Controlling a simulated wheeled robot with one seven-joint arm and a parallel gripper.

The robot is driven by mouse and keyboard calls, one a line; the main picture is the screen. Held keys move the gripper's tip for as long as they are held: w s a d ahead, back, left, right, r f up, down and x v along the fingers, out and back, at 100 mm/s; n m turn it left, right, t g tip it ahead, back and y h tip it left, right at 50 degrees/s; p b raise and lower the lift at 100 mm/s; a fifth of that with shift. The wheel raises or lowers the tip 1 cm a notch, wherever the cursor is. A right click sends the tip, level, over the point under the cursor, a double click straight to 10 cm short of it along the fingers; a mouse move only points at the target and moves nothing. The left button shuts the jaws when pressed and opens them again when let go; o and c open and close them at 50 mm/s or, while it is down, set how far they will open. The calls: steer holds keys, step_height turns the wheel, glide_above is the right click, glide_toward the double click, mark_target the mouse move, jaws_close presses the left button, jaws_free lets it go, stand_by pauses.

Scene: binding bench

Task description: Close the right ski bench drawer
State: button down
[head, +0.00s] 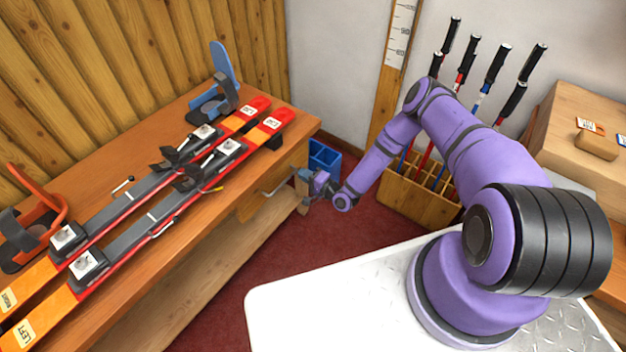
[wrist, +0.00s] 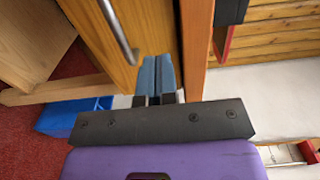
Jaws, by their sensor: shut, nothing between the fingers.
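The right ski bench drawer (head: 272,190) is a wooden front with a metal bar handle, under the right end of the bench top. It looks close to the bench front; I cannot tell whether a gap is left. In the wrist view its wooden front (wrist: 150,28) and bar handle (wrist: 117,30) fill the upper left middle. My gripper (head: 306,176) is at the drawer's right end, to the right of the handle. Its bluish fingers (wrist: 157,72) are together and empty, pointing at the front; I cannot tell whether they touch it.
The ski bench (head: 205,105) carries a pair of orange-and-grey skis (head: 150,190) with bindings. A blue bin (head: 324,157) stands on the floor beyond my gripper. A wooden rack (head: 418,200) holds ski poles at the back. Red carpet (head: 285,245) lies open before the bench.

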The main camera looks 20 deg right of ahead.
steer(key=x, duration=0.7)
steer(key=x, duration=0.3)
steer(key=shift+w+a+r, duration=0.1)
steer(key=shift+w+r, duration=0.05)
steer(key=shift+w, duration=0.1)
stand_by(0.3)
